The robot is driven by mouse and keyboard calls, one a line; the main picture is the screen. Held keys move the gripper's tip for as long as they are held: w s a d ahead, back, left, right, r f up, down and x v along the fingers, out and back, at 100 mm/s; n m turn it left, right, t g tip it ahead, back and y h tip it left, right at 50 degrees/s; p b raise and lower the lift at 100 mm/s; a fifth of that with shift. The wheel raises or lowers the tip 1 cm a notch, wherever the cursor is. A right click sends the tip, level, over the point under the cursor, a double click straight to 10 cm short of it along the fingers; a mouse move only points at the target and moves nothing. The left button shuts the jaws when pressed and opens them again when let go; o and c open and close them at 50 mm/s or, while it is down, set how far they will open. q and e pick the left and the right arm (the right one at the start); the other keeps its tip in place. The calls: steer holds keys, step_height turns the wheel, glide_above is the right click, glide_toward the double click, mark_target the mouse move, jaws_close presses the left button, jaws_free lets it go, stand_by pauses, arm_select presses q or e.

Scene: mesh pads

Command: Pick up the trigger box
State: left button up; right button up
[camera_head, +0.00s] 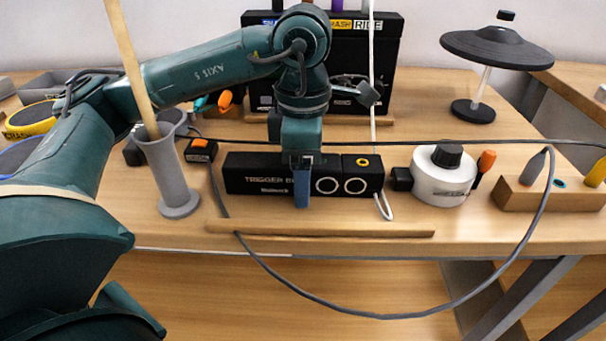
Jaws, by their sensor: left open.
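The trigger box (250,173) is a long, low black box with white lettering and two white rings on its front. It stands on the wooden table behind a wooden strip. My left gripper (303,190) points down in front of the box's middle and hides part of its lettering. The gripper is open, and one blue finger shows clearly. I cannot tell whether it touches the box. My right gripper is not in view.
A grey holder (168,172) with a wooden stick stands left of the box. A white round device (442,178) stands right. A black cable loops over the front edge. A black drum module (392,80) is behind, and a cymbal pad (498,47) stands back right.

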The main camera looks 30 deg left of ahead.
arm_select(q)
steer(key=c, duration=1.2)
